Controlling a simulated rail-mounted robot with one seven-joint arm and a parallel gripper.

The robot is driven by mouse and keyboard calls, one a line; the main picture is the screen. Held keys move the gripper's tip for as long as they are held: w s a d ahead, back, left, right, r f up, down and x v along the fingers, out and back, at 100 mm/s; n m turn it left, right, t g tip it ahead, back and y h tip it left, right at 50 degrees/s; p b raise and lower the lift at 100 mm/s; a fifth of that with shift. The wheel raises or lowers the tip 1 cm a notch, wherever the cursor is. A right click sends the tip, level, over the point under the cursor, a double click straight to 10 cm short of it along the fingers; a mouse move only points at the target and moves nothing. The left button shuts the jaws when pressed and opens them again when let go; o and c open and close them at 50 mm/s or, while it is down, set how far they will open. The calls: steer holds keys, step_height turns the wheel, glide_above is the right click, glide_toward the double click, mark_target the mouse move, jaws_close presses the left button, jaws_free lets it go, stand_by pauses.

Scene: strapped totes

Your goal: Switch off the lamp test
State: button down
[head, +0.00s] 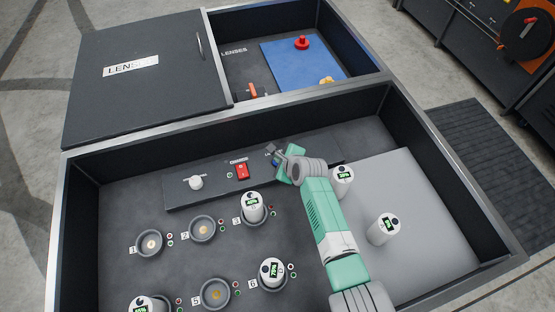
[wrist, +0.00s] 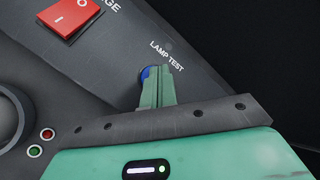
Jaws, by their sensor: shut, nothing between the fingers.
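The lamp test control is a round blue button (wrist: 144,73) below the printed "LAMP TEST" label (wrist: 167,55) on the dark sloped panel (head: 215,192). Only its left edge shows in the wrist view; my fingers hide the rest. My gripper (wrist: 158,73) is shut and empty, with its green fingertips right in front of the button. I cannot tell whether they touch it or whether it is pressed in. In the head view my gripper (head: 271,151) is at the panel, right of the red switch.
A red rocker switch (head: 242,171) and a white T-handle (head: 196,183) sit to the left on the panel. Numbered round sockets lie in front, some holding white canisters (head: 252,207). More canisters (head: 383,229) stand on the grey pad (head: 430,205). Tote walls (head: 440,150) surround this.

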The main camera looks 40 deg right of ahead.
steer(key=shift+r+p, duration=0.45)
steer(key=shift+p, duration=0.1)
step_height(320, 180, up, 6)
steer(key=p, duration=0.6)
